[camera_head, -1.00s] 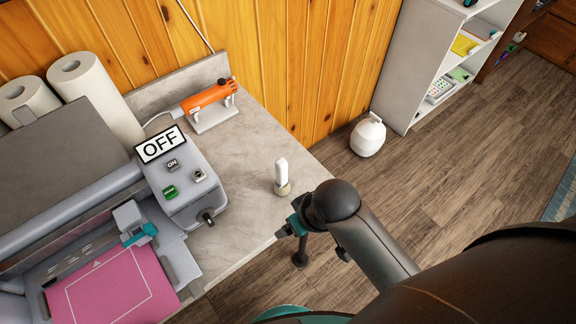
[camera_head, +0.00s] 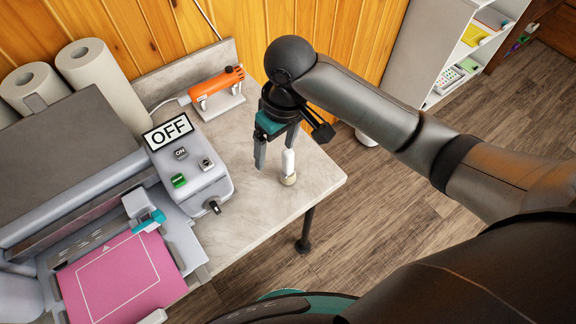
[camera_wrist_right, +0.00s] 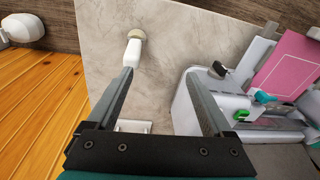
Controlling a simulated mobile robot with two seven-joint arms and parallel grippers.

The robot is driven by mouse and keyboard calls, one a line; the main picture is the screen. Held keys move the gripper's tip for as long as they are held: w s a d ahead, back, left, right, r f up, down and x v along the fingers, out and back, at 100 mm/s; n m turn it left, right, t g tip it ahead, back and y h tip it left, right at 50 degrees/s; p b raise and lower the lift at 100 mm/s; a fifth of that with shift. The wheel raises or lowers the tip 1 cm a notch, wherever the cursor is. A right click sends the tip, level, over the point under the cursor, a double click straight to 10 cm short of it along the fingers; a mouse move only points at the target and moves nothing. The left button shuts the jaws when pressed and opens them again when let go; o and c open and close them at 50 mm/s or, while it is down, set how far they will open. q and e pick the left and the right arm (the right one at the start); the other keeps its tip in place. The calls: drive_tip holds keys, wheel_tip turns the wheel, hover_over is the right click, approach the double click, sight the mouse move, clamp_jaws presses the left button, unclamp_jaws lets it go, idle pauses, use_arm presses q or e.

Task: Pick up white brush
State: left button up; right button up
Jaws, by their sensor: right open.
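The white brush (camera_head: 288,163) stands upright on the grey table near its right edge, white handle up and a beige round end down. It also shows in the right wrist view (camera_wrist_right: 134,50), just beyond the tip of one finger. My right gripper (camera_head: 274,154) is open and empty, pointing down above the table. One finger overlaps the top of the brush in the head view; I cannot tell whether they touch. The brush is not between the fingers in the wrist view. My left gripper is not in view.
A grey machine with an OFF sign (camera_head: 167,132) and a pink sheet (camera_head: 118,277) fills the table's left side. An orange tool (camera_head: 216,84) rests on a white stand at the back. White rolls (camera_head: 100,80) stand at the back left. Bare tabletop (camera_head: 245,210) lies in front of the brush.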

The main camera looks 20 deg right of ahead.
sight(289, 154)
drive_tip(key=shift+m+g+h, duration=0.3)
drive_tip(key=shift+h, duration=0.3)
drive_tip(key=w+d+r, duration=0.2)
drive_tip(key=d, duration=0.1)
drive_tip(key=shift+w+d+r, duration=0.25)
drive_tip(key=shift+r, duration=0.15)
wheel_tip(289, 154, down, 10)
drive_tip(key=shift+r+b, duration=0.1)
drive_tip(key=shift+b, duration=0.8)
wheel_tip(289, 154, down, 5)
drive_tip(key=shift+s+a+f+b, duration=0.15)
drive_tip(key=shift+b, duration=0.4)
clamp_jaws()
